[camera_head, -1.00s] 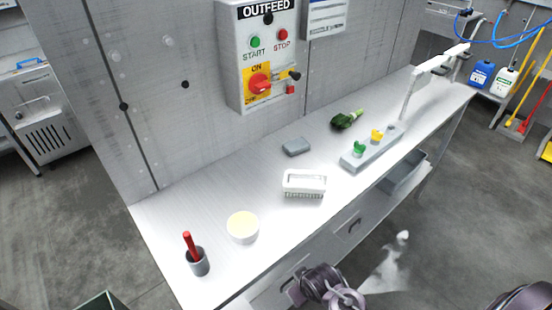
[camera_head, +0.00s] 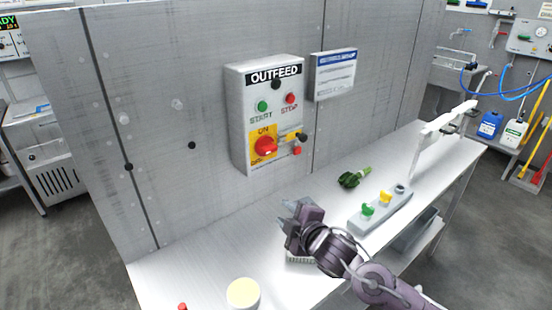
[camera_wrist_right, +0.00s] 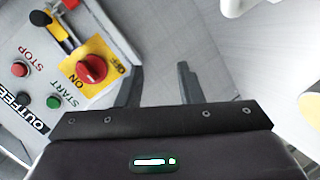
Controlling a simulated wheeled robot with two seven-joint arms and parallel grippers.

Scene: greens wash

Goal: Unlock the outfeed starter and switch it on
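The outfeed starter (camera_head: 240,120) is a grey box on the wall with a green START button (camera_head: 263,106) and a red STOP button (camera_head: 290,98). Its red rotary handle (camera_head: 266,147) sits on a yellow ON/OFF plate; I cannot tell its exact setting. Right of the handle are a black knob-like part (camera_head: 302,137) and a small red lock-like block (camera_head: 297,151). My right gripper (camera_head: 291,220) is open and empty, below the box and over the bench. The right wrist view shows its fingers (camera_wrist_right: 160,78) apart, with the red handle (camera_wrist_right: 91,69) beside them. My left gripper is out of view.
On the bench (camera_head: 190,265) are a pale-yellow-filled bowl (camera_head: 243,293), leafy greens (camera_head: 354,178) and a grey holder (camera_head: 392,212) with green and yellow pieces. A brush (camera_head: 298,261) is mostly behind my right arm. A white frame (camera_head: 447,122) stands at the far end.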

